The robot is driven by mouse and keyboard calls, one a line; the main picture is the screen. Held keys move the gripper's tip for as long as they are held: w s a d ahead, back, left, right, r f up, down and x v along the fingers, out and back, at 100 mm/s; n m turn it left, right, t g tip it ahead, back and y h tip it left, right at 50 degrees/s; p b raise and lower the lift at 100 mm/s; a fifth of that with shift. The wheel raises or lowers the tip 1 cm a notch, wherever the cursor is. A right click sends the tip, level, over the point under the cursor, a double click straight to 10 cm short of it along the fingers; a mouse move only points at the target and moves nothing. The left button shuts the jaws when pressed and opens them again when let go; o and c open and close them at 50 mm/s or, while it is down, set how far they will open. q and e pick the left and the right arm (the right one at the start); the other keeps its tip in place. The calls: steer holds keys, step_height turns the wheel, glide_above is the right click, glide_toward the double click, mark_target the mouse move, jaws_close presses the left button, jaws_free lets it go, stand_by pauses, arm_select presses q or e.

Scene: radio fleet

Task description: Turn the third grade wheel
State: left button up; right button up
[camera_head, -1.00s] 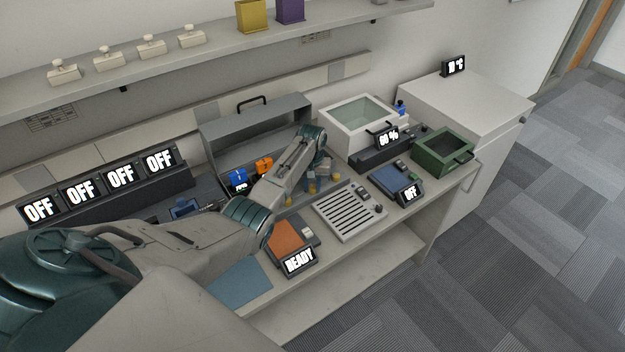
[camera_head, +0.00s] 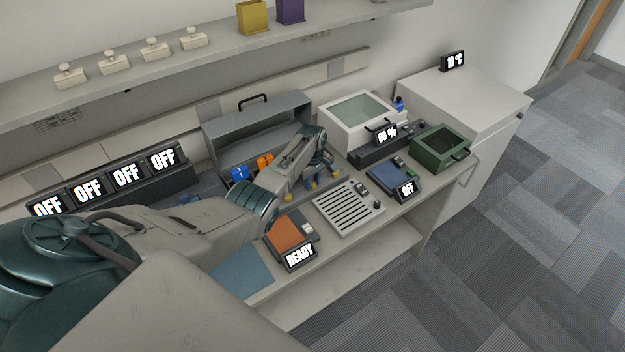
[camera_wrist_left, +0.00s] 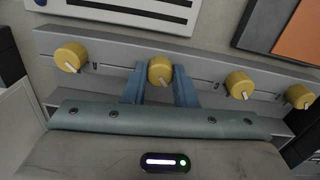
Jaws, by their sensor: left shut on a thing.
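Several yellow grade wheels stand in a row on a grey strip in the left wrist view. The third grade wheel (camera_wrist_left: 160,70) is at upper middle, counted from the right, with a pale pointer on its front. My left gripper (camera_wrist_left: 160,84) has one blue-grey finger on each side of it and is shut on it. The neighbouring wheels are to the left (camera_wrist_left: 71,57) and right (camera_wrist_left: 239,84), clear of the fingers. In the head view my left gripper (camera_head: 326,176) reaches down to the bench and hides part of the wheel row. My right gripper is in neither view.
A slotted plate (camera_head: 348,208) lies in front of the gripper. An orange pad with a READY display (camera_head: 299,257) is to its left. A white bin (camera_head: 335,128) and green tray (camera_head: 428,157) stand to the right. A grey handled box (camera_head: 235,140) stands behind.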

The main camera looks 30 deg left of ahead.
arm_select(q)
steer(key=shift+w+r+n, duration=0.1)
steer(key=shift+n, duration=0.4)
steer(key=o, duration=1)
steer(key=shift+r, duration=0.5)
step_height(320, 180, up, 10)
steer(key=b, duration=0.2)
steer(key=shift+f+b, duration=0.15)
steer(key=shift+b, duration=0.15)
